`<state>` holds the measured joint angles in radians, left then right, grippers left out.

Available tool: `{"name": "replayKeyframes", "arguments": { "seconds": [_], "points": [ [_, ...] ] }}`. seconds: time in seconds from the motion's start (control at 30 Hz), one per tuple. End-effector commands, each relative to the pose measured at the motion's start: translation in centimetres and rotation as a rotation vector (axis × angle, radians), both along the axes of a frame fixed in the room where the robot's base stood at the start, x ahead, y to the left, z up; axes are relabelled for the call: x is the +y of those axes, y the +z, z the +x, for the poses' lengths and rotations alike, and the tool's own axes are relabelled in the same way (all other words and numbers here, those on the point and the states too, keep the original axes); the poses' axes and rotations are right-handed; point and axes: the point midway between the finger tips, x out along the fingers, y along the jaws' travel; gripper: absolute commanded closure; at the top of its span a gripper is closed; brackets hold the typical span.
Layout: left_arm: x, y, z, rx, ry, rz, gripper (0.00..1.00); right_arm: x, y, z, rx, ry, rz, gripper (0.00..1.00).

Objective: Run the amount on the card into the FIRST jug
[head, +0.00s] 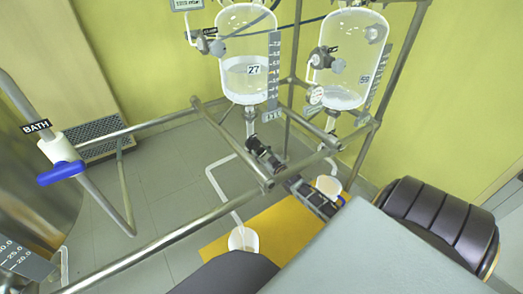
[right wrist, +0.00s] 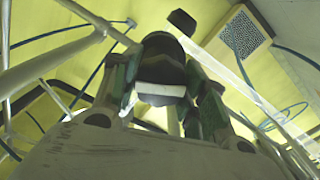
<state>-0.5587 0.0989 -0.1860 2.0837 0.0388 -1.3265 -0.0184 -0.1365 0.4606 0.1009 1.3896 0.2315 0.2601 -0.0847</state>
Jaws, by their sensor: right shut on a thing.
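The glass reactor marked 27 (head: 250,75) holds clear liquid in its lower part, with a scale beside it. A white outlet tube (head: 222,188) runs from beneath it down towards a white jug (head: 243,239), partly hidden by my dark arm part. A second white jug (head: 328,186) stands under the right reactor (head: 346,70). My right gripper (head: 262,152) reaches past the rail to the outlet under reactor 27. It is shut on a dark valve handle, whose white-banded body (right wrist: 162,92) shows in the right wrist view. My left gripper is out of view. No card is readable.
Metal rails (head: 170,235) cross in front of the reactors. A blue-handled tap (head: 61,172) labelled BATH is at the left. A yellow mat (head: 283,228) lies under the jugs. Another scale (head: 22,258) is at the lower left. Grey floor is open at centre left.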

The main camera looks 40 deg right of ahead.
Motion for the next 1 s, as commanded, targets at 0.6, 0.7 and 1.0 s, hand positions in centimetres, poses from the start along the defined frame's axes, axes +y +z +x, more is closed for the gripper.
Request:
{"name": "replayKeyframes", "arguments": {
  "seconds": [0.6, 0.7, 1.0],
  "points": [
    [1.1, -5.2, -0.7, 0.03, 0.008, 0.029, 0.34, 0.1, -0.1, 0.0, 0.065, 0.0, -0.575, 0.81],
    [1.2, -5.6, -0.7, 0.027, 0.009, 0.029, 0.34, 0.1, -0.1, 0.0, 0.075, 0.0, -0.669, 0.81],
    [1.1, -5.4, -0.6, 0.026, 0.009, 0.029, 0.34, 0.2, -0.3, 0.0, 0.107, 0.001, -0.954, 0.81]
  ]
}}
